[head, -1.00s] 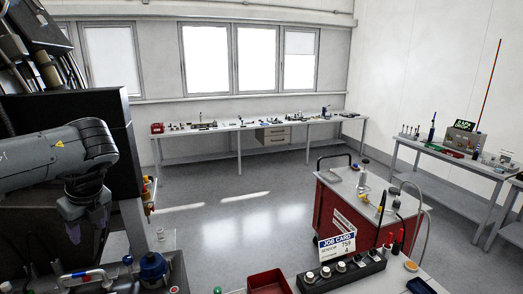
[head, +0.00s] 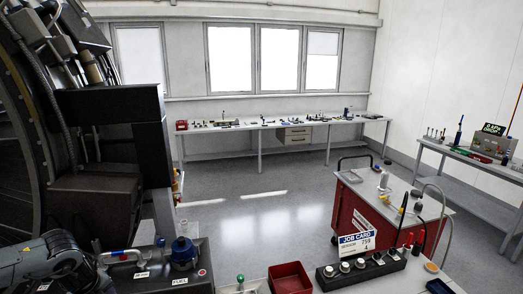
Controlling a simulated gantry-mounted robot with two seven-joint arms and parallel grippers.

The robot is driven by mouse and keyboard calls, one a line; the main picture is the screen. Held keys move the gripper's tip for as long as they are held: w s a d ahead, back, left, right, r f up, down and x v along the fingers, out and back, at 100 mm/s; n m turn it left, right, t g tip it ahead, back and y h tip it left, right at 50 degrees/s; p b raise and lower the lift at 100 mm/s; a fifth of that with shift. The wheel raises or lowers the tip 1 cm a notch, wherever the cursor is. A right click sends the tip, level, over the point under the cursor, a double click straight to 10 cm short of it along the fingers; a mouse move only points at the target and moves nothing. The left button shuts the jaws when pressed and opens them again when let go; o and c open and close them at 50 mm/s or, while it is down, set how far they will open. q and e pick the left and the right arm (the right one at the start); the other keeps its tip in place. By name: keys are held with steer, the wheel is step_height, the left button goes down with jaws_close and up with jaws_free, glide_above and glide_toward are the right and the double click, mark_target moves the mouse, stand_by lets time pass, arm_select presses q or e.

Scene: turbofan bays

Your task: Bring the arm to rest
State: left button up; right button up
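My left arm (head: 45,265) comes in at the lower left corner. My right arm and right gripper are not in view.
A dark engine structure (head: 95,200) fills the left side. A red bin (head: 290,279), a black socket block (head: 362,271) and a job card (head: 357,243) stand at the front. A red cart (head: 355,216) is at right. Open floor lies mid-room.

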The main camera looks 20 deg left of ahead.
arm_select(q)
steer(key=s+d+f+n+t, duration=0.1)
steer(key=s+d+f, duration=0.1)
steer(key=d+f, duration=0.4)
steer(key=s+d+f+n+t+h, duration=0.1)
steer(key=s+d+f+n, duration=0.1)
steer(key=d+f, duration=0.3)
steer(key=s+d+f+n+t, duration=0.1)
steer(key=s+d+f+n, duration=0.1)
steer(key=d+f, duration=0.4)
steer(key=shift+s+d+f, duration=0.3)
steer(key=shift+s+f, duration=0.1)
steer(key=shift+s, duration=0.3)
steer(key=s+d+r+n+g+h, duration=0.1)
steer(key=s+d+r+n, duration=0.2)
steer(key=d, duration=0.5)
steer(key=s+d+r+n, duration=0.1)
steer(key=s+d+n, duration=0.2)
steer(key=d+n, duration=0.35)
steer(key=s+d+r+n+g+h, duration=0.1)
steer(key=s+d+r+n, duration=0.15)
steer(key=d, duration=0.55)
step_height(320, 180, down, 11)
steer(key=b, duration=1.1)
step_height(320, 180, up, 20)
steer(key=p, duration=2)
steer(key=shift+s+n, duration=0.15)
steer(key=shift+n, duration=0.25)
steer(key=shift+s+a, duration=0.1)
